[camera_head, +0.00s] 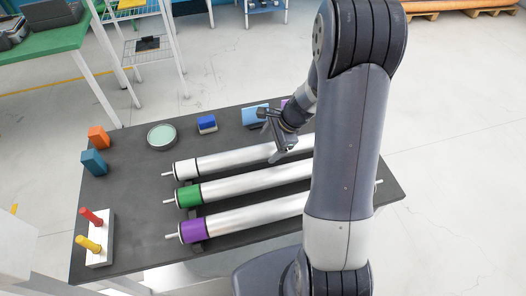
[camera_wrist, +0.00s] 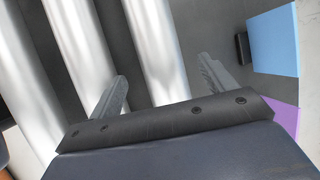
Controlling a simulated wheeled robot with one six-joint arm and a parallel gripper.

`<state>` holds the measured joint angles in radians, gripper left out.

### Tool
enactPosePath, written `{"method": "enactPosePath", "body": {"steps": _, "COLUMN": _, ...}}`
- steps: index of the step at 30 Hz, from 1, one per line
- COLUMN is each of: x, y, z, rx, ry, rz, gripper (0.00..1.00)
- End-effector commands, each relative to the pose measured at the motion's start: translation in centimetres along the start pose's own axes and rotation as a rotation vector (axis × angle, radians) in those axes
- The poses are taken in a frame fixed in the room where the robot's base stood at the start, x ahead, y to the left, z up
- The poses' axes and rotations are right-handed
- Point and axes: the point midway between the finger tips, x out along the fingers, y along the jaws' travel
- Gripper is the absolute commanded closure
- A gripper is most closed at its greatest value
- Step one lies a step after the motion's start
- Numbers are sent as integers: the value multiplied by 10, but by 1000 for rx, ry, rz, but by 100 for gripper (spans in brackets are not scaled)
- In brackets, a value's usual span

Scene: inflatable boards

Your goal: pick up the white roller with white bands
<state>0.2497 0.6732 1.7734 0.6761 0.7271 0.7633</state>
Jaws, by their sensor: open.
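The white roller with white bands (camera_head: 230,160) is the farthest of three silver rollers on the dark table. Its left white band shows; its right end is hidden behind my arm. My gripper (camera_head: 275,147) is open and empty over this roller, right of its middle. In the wrist view the white roller (camera_wrist: 157,45) runs between the two open fingers of my gripper (camera_wrist: 163,70). I cannot tell how far above it the fingertips are.
The green-banded roller (camera_head: 245,184) and purple-banded roller (camera_head: 250,217) lie parallel in front.

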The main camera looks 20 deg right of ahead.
Motion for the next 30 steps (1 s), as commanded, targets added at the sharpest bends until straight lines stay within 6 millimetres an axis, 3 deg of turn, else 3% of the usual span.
{"method": "enactPosePath", "body": {"steps": 15, "x": 49, "y": 0, "z": -6, "rx": -2, "ry": 0, "rz": 2, "gripper": 21}}
{"method": "enactPosePath", "body": {"steps": 24, "x": 52, "y": 0, "z": -6, "rx": -2, "ry": 1, "rz": 0, "gripper": 21}}
{"method": "enactPosePath", "body": {"steps": 30, "x": 52, "y": 0, "z": -6, "rx": -2, "ry": 1, "rz": 0, "gripper": 37}}
